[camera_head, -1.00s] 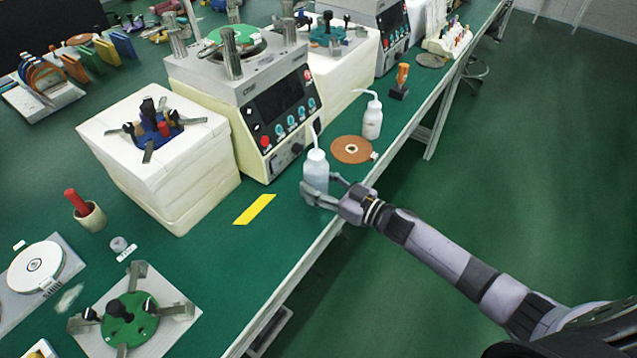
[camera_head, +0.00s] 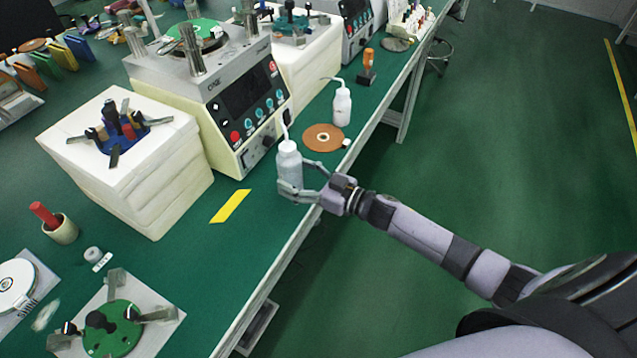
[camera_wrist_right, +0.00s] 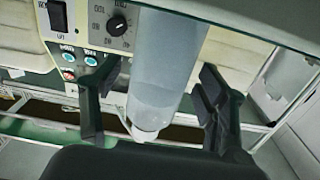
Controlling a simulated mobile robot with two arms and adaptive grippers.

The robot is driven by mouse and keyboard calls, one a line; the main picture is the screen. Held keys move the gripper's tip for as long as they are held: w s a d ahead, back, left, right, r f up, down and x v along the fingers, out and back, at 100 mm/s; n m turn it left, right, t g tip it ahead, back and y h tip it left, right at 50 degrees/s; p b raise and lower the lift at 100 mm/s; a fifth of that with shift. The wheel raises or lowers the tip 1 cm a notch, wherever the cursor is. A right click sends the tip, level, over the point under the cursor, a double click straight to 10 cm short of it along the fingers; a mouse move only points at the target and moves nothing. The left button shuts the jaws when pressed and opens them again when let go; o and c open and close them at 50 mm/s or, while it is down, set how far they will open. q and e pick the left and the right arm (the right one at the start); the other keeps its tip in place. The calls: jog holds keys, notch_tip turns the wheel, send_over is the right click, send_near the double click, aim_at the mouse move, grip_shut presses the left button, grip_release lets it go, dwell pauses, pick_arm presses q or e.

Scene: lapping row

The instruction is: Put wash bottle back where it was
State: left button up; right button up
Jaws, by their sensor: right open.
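A white translucent wash bottle (camera_head: 289,165) stands upright on the green bench near its front edge, in front of the lapping machine. My right gripper (camera_head: 303,178) reaches in from the right, with its open fingers around the lower part of the bottle. In the right wrist view the bottle (camera_wrist_right: 158,75) is between the two spread fingers of the right gripper (camera_wrist_right: 155,108), with a visible gap on the right side. A second wash bottle (camera_head: 342,104) stands farther back along the bench. My left gripper is not in view.
A brown disc (camera_head: 323,138) lies just behind the near bottle. The lapping machine (camera_head: 235,100) stands to its left. A yellow tape strip (camera_head: 231,206) marks the bench to the front left, with clear green surface around it. An orange-handled tool (camera_head: 367,66) stands farther back.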

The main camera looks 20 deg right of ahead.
jog(key=v, duration=1)
jog(key=shift+s+d+b, duration=0.2)
jog(key=shift+s+b, duration=0.1)
jog(key=shift+b, duration=0.05)
jog(key=s+d+f+m+g+h, duration=0.1)
jog(key=s+d+f+m+h, duration=0.15)
jog(key=f, duration=0.75)
jog(key=s+d+f+m+g+h, duration=0.1)
jog(key=s+d+f+h, duration=0.25)
jog(key=f, duration=0.65)
jog(key=s+d+f+m+g+h, duration=0.1)
jog(key=s+d+f+m+h, duration=0.15)
jog(key=f, duration=0.75)
jog(key=s+a+f+g+h, duration=0.25)
jog(key=s+f+g, duration=0.25)
jog(key=s+f, duration=0.7)
jog(key=s+a+f+g, duration=0.1)
jog(key=s+a+f, duration=0.1)
jog(key=s, duration=0.5)
jog(key=s+a+f+g, duration=0.2)
jog(key=s, duration=0.5)
jog(key=s+a+f+g, duration=0.2)
jog(key=s+a, duration=0.1)
jog(key=s, duration=0.4)
jog(key=shift+f+n, duration=0.35)
jog(key=shift+n, duration=0.05)
